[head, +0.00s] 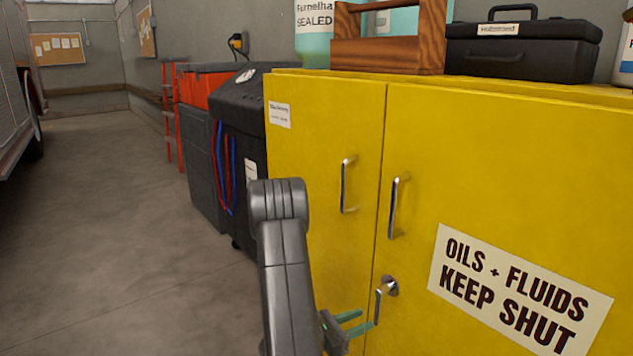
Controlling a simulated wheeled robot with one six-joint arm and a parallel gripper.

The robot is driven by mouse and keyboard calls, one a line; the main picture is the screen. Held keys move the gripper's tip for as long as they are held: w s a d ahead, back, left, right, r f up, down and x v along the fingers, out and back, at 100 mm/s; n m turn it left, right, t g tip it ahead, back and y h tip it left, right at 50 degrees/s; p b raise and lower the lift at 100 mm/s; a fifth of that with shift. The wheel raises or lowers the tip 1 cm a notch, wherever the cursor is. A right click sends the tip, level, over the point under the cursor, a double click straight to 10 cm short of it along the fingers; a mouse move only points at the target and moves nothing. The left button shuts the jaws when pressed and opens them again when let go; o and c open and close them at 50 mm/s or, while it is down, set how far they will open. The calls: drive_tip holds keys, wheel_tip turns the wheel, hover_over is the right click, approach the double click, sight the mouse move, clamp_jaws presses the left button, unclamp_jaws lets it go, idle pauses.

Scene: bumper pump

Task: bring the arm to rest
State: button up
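My grey arm rises in front of the yellow cabinet (480,160) and bends back down to my gripper (366,319), low in the picture. Its two green fingers are spread apart with nothing seen between them. They point right, towards the small metal latch handle (378,306) below the round lock on the right door. The fingertips look close to the handle's lower end; I cannot tell if they touch it. Both cabinet doors look shut. The gripper's base is partly hidden behind my arm.
A wooden tool carrier (388,52), a black case (520,48) and a jug (312,30) stand on the cabinet. A dark machine with red and blue hoses (240,120) stands left of it. Open concrete floor (110,220) lies to the left, with a vehicle at the left edge.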

sight(375, 314)
drive_tip(key=shift+b+x, duration=0.5)
drive_tip(key=shift+x, duration=2.7)
drive_tip(key=shift+a, duration=0.15)
drive_tip(key=p+v, duration=0.3)
drive_tip(key=v, duration=1)
drive_tip(key=b+x, duration=0.3)
drive_tip(key=x, duration=1)
drive_tip(key=shift+s, duration=0.1)
drive_tip(key=shift+w+a+m, duration=0.15)
drive_tip(key=shift+w+m, duration=0.3)
drive_tip(key=shift+m, duration=0.35)
drive_tip(key=shift+r, duration=0.1)
